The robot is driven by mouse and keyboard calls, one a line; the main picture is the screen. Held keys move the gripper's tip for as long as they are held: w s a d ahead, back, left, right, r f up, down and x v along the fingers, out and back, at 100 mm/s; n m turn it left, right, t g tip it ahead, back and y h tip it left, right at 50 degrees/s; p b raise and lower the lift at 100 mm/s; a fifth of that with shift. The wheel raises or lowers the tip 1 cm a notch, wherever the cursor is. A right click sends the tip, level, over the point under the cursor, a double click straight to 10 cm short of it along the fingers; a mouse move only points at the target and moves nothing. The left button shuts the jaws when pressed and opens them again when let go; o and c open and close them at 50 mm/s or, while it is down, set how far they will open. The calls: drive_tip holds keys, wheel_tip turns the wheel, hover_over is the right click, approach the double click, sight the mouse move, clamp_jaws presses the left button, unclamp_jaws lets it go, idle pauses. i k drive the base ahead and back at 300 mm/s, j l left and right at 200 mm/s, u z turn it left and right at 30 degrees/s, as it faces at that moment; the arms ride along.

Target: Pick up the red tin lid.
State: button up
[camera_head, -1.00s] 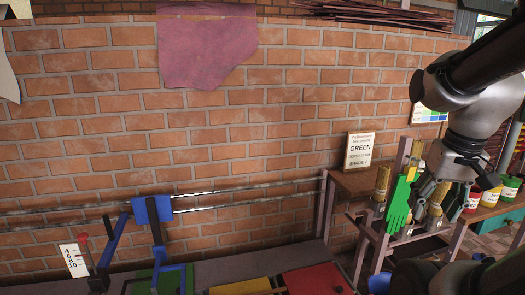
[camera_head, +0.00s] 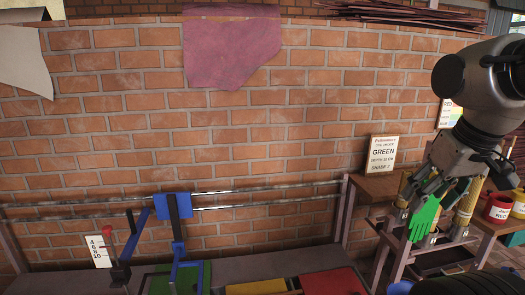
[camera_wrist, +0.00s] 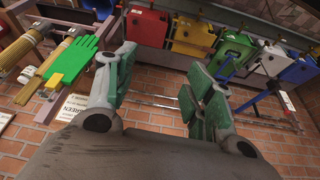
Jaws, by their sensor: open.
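A red-labelled tin (camera_head: 497,208) stands on the shelf at the right of the head view. It is small there, and I cannot make out a separate lid on it. My gripper (camera_head: 435,215) hangs left of that tin, by the green glove (camera_head: 424,218), which overlaps it in the picture. In the wrist view my gripper (camera_wrist: 155,88) shows its two green-padded fingers wide apart with nothing between them.
A GREEN sign (camera_head: 382,155) leans on the brick wall. Incense bundles (camera_wrist: 22,45) lie near the glove. A yellow tin (camera_head: 519,205) stands right of the red one.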

sight(483, 196)
drive_tip(key=z, duration=1.6)
drive_tip(key=u, duration=0.5)
drive_tip(key=i+l+u, duration=0.35)
drive_tip(key=l+u, duration=0.15)
drive_tip(key=i+l+u, duration=0.1)
drive_tip(key=l+u, duration=0.2)
drive_tip(key=i+l+u, duration=0.1)
drive_tip(key=l, duration=0.55)
drive_tip(key=i+l+u, duration=0.1)
drive_tip(key=l, duration=0.55)
drive_tip(key=i+l+u, duration=0.15)
drive_tip(key=l, duration=0.55)
drive_tip(key=i+l+u, duration=0.1)
drive_tip(key=l, duration=0.55)
drive_tip(key=i+l, duration=0.1)
drive_tip(key=l, duration=0.45)
drive_tip(key=i+l, duration=0.1)
drive_tip(key=l, duration=0.45)
drive_tip(key=i+l, duration=0.1)
drive_tip(key=l, duration=0.45)
